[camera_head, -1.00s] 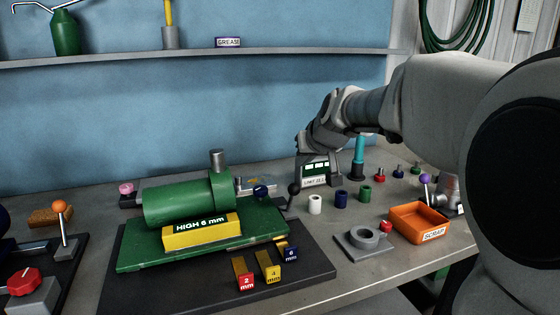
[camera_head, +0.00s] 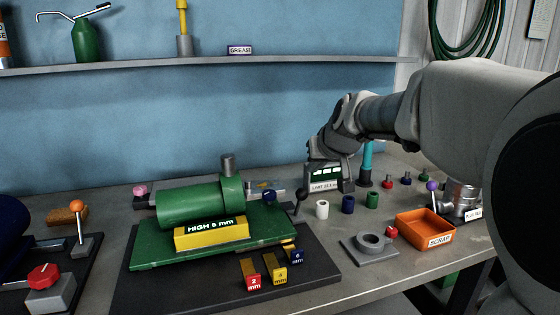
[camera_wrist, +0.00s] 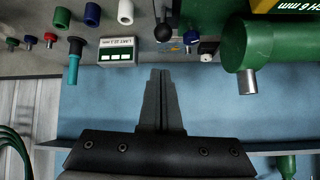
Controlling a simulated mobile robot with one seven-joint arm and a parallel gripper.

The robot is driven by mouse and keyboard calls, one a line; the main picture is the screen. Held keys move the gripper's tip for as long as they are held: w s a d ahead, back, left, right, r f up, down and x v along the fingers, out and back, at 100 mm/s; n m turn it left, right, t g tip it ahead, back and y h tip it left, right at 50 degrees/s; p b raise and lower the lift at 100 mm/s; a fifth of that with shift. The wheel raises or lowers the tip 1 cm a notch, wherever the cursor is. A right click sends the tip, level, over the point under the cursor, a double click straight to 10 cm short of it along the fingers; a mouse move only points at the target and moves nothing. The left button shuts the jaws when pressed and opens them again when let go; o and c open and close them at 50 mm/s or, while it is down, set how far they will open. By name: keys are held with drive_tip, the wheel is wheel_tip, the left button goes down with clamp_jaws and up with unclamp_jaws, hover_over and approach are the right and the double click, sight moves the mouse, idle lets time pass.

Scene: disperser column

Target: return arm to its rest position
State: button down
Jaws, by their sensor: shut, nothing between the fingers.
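My gripper (camera_wrist: 158,75) shows in the wrist view with its two dark fingers together and nothing between them. The wall is behind the fingers in that view. In the head view my arm reaches in from the right. Its wrist end is over the back of the bench, in front of the blue wall and just above the small labelled display unit (camera_head: 323,178). The fingertips are hidden in the head view. The display unit also shows in the wrist view (camera_wrist: 118,51), left of the fingers. I cannot tell whether anything touches it.
A green machine (camera_head: 198,203) with a yellow "HIGH 6 mm" block (camera_head: 211,233) stands left of my arm. A black ball knob (camera_head: 302,194), a teal-handled tool (camera_head: 366,160), several small bushings and an orange scrap tray (camera_head: 424,226) are close by. A shelf (camera_head: 200,62) runs along the wall.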

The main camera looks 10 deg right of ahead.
drive_tip(key=s+a+f+g+h, duration=0.15)
drive_tip(key=s+f, duration=0.25)
drive_tip(key=s, duration=1.2)
drive_tip(key=s+d+f+g, duration=0.1)
drive_tip(key=s+f+g, duration=0.3)
drive_tip(key=s, duration=1.2)
wheel_tip(320, 180, up, 11)
drive_tip(key=t+p, duration=0.1)
drive_tip(key=p, duration=1.1)
drive_tip(key=shift+a, duration=0.2)
